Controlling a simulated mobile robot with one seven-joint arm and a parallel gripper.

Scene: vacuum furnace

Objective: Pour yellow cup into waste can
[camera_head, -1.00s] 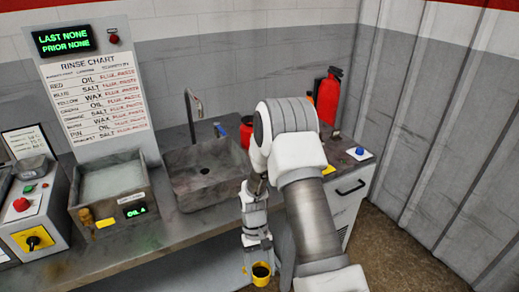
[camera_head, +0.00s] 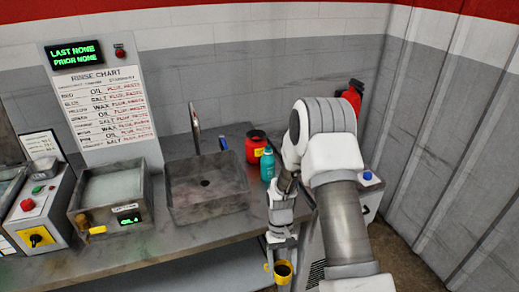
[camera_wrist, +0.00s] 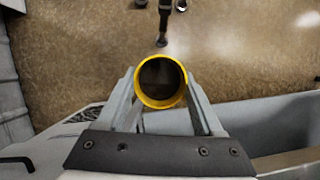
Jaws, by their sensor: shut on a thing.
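My gripper (camera_head: 281,259) is shut on the yellow cup (camera_head: 283,281), low in front of the bench in the head view. In the wrist view the yellow cup (camera_wrist: 160,104) sits between the two fingers, its round mouth facing the camera. Its inside is dark, and I cannot tell what it holds. A red can (camera_head: 255,143) with a dark top and a yellow label stands on the bench right of the sink; it appears to be the waste can. It is behind and above the cup in the picture, well apart from it.
A teal bottle (camera_head: 267,166) stands close in front of the red can, near my arm. The sink (camera_head: 206,206) with its tall tap is to the left. A bath unit (camera_head: 112,205) and control box (camera_head: 37,215) stand farther left. My arm hides part of the bench's right end.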

